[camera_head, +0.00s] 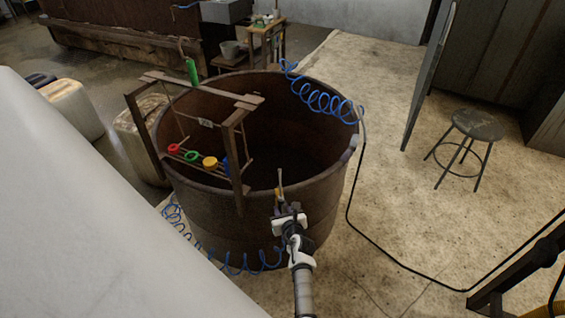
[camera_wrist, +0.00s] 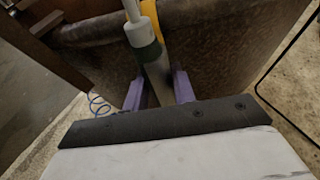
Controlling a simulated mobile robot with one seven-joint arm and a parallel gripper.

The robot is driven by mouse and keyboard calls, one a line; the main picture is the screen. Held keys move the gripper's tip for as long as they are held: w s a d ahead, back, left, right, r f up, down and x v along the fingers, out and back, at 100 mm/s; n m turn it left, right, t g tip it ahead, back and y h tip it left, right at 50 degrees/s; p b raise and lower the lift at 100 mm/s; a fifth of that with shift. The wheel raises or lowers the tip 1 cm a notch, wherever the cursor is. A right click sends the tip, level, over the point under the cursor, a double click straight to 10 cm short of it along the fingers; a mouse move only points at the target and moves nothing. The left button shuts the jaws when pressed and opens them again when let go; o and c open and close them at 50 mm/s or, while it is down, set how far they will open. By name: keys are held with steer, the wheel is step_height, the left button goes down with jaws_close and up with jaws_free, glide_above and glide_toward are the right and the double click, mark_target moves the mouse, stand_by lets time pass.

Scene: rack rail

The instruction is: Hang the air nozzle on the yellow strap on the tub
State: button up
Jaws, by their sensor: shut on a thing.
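The tub (camera_head: 230,222) is a large rusty brown vessel in the middle of the head view. My gripper (camera_head: 281,207) is at its near right side, by the rim. In the wrist view my gripper's purple fingers (camera_wrist: 159,86) are shut on the air nozzle (camera_wrist: 142,35), a grey-green cylinder with a pale upper part and thin tube. In the head view the nozzle's thin tube (camera_head: 280,178) points up above the gripper. The yellow strap (camera_wrist: 151,12) shows right behind the nozzle's upper part, at the tub wall. I cannot tell whether they touch.
A wooden frame with coloured rings (camera_head: 190,157) and a green handle (camera_head: 192,72) stands over the tub's left side. A blue coiled hose (camera_head: 325,103) lies on the far rim, and another coil (camera_head: 240,262) hangs low in front. A stool (camera_head: 474,128) stands right on open floor.

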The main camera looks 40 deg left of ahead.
steer(key=shift+f, duration=0.15)
steer(key=o, duration=0.8)
steer(key=shift+d, duration=0.1)
steer(key=v, duration=1.3)
steer(key=shift+s+d, duration=0.2)
steer(key=shift+d, duration=0.1)
